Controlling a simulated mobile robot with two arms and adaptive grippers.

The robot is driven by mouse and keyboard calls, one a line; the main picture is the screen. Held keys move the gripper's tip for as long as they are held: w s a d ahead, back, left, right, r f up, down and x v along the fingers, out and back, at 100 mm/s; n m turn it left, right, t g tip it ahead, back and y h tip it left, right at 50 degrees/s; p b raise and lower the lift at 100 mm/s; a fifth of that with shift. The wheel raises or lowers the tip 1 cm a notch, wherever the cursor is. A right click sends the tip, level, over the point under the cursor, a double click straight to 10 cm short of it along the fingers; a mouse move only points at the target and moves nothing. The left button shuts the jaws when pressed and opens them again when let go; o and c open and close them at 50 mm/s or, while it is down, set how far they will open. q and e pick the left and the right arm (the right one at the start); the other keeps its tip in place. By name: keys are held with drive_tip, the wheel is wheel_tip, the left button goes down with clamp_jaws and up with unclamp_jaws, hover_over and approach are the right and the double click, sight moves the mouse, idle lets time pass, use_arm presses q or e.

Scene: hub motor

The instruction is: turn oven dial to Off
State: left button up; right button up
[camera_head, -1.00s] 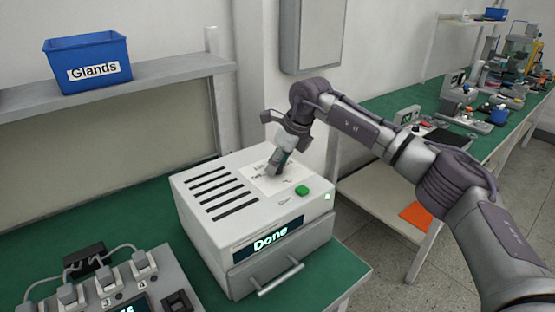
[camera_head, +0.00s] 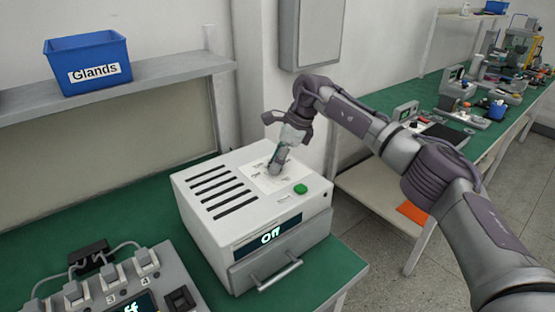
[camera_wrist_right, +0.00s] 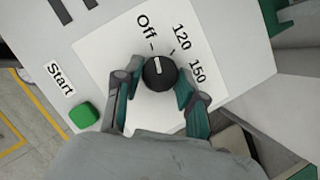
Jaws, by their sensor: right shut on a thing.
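The oven (camera_head: 221,219) is a white box with slots on top, standing on the green bench. Its front display (camera_head: 268,237) reads "Off". The black dial (camera_wrist_right: 158,72) sits on a white label panel (camera_wrist_right: 101,58) marked Off, 120 and 150. The dial's white pointer line aims up close to the Off mark. My right gripper (camera_wrist_right: 154,88) is shut on the dial, with one fingertip on each side of it. In the head view my right gripper (camera_head: 277,160) reaches down onto the oven top and hides the dial. My left gripper is not in view.
A green Start button (camera_head: 300,188) is on the oven top, near the gripper. A grey drawer handle (camera_head: 279,272) sticks out in front. A device with several switches (camera_head: 120,284) stands at lower left. A blue Glands bin (camera_head: 87,62) is on the shelf.

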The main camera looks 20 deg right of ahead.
drive_tip(key=o, duration=1.1)
drive_tip(key=shift+o, duration=0.2)
drive_tip(key=v, duration=1.2)
drive_tip(key=shift+f, duration=0.1)
